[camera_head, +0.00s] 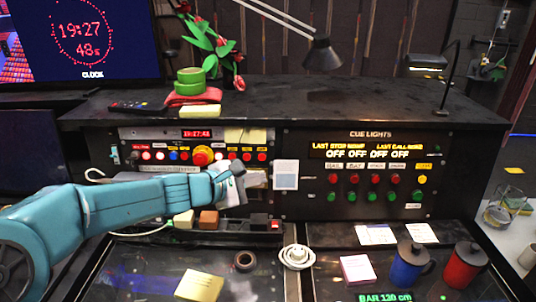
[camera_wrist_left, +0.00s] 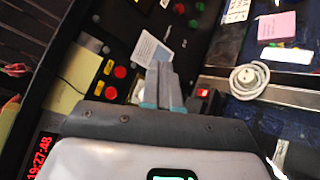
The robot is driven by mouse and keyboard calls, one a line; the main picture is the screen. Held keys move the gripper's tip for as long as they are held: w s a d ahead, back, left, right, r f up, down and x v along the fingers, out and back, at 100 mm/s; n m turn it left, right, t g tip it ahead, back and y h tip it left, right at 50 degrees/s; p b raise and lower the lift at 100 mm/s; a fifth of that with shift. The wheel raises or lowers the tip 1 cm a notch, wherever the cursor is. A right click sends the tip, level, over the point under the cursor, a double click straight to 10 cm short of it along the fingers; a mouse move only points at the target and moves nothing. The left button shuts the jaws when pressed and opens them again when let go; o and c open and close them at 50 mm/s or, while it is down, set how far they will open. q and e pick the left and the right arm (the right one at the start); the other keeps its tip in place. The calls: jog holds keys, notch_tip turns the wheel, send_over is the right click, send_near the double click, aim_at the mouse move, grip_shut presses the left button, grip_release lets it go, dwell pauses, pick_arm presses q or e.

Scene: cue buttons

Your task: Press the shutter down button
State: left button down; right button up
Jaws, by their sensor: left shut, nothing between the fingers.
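The left control panel (camera_head: 130,160) carries a row of small buttons, among them several red ones (camera_head: 262,157), a blue one (camera_head: 174,155) and a large red knob on yellow (camera_head: 202,156). The labels are too small to read, so I cannot tell which is the shutter down button. My left gripper (camera_head: 240,183) is shut and empty, in front of the lower right part of this panel. In the left wrist view its closed fingers (camera_wrist_left: 166,82) point past two red buttons, one at upper left (camera_wrist_left: 120,72) and one below it (camera_wrist_left: 110,92). My right gripper is not in view.
A cue lights panel (camera_head: 320,208) with red and green buttons stands to the right. A white card (camera_head: 285,174) is between the panels.

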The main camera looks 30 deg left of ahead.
aim_at(262, 157)
pick_arm(q)
jog(key=shift+d+r, duration=0.1)
jog(key=shift+r, duration=0.05)
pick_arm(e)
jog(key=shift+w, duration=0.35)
pick_arm(q)
jog(key=shift+w+a+f+p, duration=0.25)
jog(key=shift+w+a+p, duration=0.45)
jog(key=shift+w, duration=0.55)
jog(key=shift+w+a+f+p, duration=0.2)
jog(key=shift+w+a+p, duration=0.3)
jog(key=shift+w+a, duration=0.55)
jog(key=shift+w+a+f+p, duration=0.25)
jog(key=shift+w+a+p, duration=0.35)
jog(key=shift+w, duration=0.8)
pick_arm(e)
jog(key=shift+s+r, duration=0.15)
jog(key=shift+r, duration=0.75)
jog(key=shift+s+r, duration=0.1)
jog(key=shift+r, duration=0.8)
pick_arm(q)
jog(key=shift+w+a+f, duration=0.1)
jog(key=shift+w+a, duration=0.1)
jog(key=shift+w, duration=0.2)
